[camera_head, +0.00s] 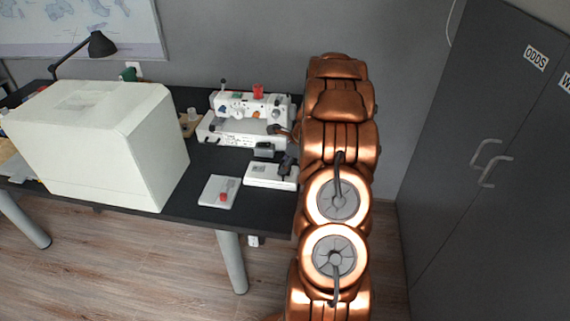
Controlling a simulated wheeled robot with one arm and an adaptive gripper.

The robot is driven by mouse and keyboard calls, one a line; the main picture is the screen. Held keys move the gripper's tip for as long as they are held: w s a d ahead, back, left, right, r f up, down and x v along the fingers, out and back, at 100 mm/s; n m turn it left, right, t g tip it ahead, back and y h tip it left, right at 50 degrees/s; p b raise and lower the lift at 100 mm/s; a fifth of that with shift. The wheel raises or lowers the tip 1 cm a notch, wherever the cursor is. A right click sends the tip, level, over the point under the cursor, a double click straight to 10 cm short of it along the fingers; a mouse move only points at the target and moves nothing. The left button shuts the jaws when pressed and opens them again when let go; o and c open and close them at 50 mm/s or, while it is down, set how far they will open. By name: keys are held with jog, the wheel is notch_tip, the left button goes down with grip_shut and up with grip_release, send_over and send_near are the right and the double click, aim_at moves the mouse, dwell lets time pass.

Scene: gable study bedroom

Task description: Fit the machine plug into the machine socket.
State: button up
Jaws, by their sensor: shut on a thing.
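The white sewing machine (236,126) stands at the back of the dark desk, with a red part on top and coloured knobs on its front. My copper arm rises in front of its right end. My gripper (282,131) shows only as a small brown and dark piece at the arm's left edge, close to the machine's right end. It is shut on a small dark thing, apparently the machine plug, mostly hidden. The machine socket cannot be made out, and I cannot tell whether the plug touches it.
A large white box-shaped cover (110,145) fills the desk's left. In front of the machine are a white block with a dark piece (262,174), a small grey box (264,150) and a white plate with a red knob (212,195). A dark cabinet (480,190) stands at right.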

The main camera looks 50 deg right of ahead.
jog(key=shift+f, duration=0.3)
jog(key=o, duration=1.2)
jog(key=shift+c, duration=0.2)
jog(key=v, duration=1.2)
jog(key=shift+w, duration=0.1)
